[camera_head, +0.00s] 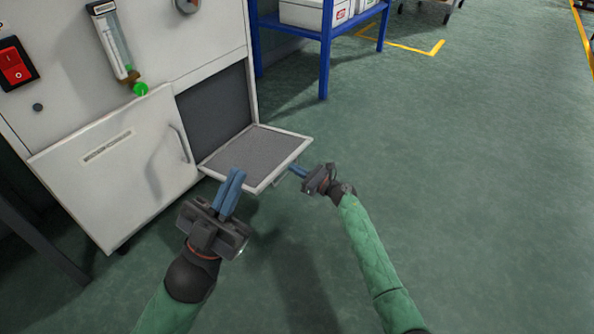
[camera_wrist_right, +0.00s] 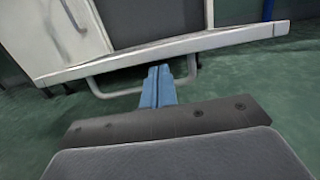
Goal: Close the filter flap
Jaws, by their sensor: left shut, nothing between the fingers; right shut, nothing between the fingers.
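The filter flap (camera_head: 258,153) is a white-framed panel with a grey inner face. It is hinged at the bottom of the cabinet opening and stands swung down, open, about level. In the right wrist view, the edge of the flap (camera_wrist_right: 235,40) runs across the top, with a wire handle (camera_wrist_right: 112,94) on its outer side. My right gripper (camera_head: 293,169) is shut and empty beside the flap's right corner. Its blue fingers (camera_wrist_right: 158,68) overlap the handle in the wrist view; contact cannot be told. My left gripper (camera_head: 236,175) is shut and empty, in front of the flap's near edge.
The white cabinet (camera_head: 60,120) has a closed door (camera_head: 120,165) with a handle left of the opening (camera_head: 215,105). A red switch (camera_head: 14,64) and a flow meter (camera_head: 115,45) are above. A blue rack (camera_head: 325,50) stands behind. Green floor to the right is clear.

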